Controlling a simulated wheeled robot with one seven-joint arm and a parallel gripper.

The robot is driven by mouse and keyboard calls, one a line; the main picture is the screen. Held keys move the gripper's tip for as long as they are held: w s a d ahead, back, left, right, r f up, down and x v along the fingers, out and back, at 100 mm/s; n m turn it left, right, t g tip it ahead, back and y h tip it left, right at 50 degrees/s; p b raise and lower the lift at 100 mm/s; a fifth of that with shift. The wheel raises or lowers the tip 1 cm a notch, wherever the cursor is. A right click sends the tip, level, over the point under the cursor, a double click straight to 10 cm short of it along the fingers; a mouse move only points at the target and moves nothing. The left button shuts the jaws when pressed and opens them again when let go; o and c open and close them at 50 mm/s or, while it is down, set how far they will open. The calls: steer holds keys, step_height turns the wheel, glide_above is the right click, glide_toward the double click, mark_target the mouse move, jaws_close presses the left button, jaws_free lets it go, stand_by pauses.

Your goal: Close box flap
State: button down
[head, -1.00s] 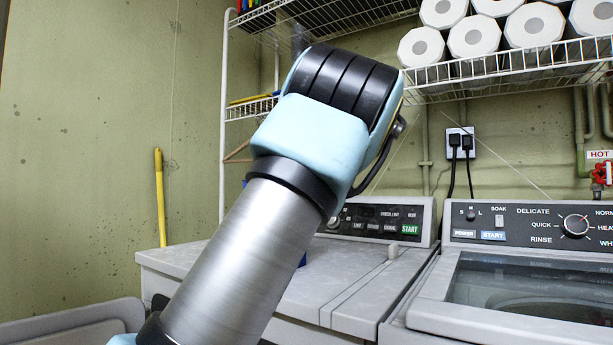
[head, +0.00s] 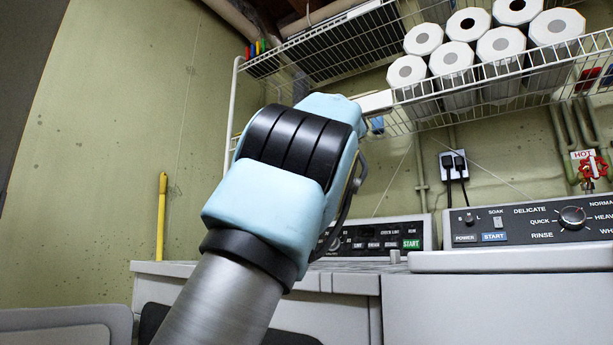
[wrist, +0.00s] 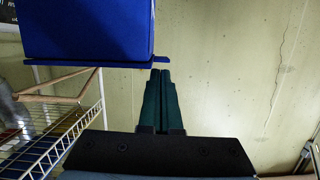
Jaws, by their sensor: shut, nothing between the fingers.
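A blue box (wrist: 88,28) fills the upper left of the wrist view. A thin blue flap or edge (wrist: 100,62) runs along its lower side and sticks out a little past its right corner. My gripper (wrist: 160,72) has its dark green fingers together, with nothing between them. The fingertips are close to the right end of that blue edge; I cannot tell whether they touch. In the head view, my arm covers the centre and the box cannot be made out; a small blue patch (head: 376,124) shows beside the arm, its identity unclear.
A wire shelf with white rolls (head: 500,45) hangs above. A dryer (head: 290,268) and a washer (head: 500,262) stand below against the green wall. A yellow pole (head: 161,215) leans at left. The wrist view shows a wire rack (wrist: 60,140) at left and bare wall at right.

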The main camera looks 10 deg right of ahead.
steer(key=shift+f+n+b, duration=0.3)
steer(key=shift+f+b, duration=0.1)
steer(key=shift+b, duration=0.1)
steer(key=shift+a+r, duration=0.1)
steer(key=shift+r, duration=0.05)
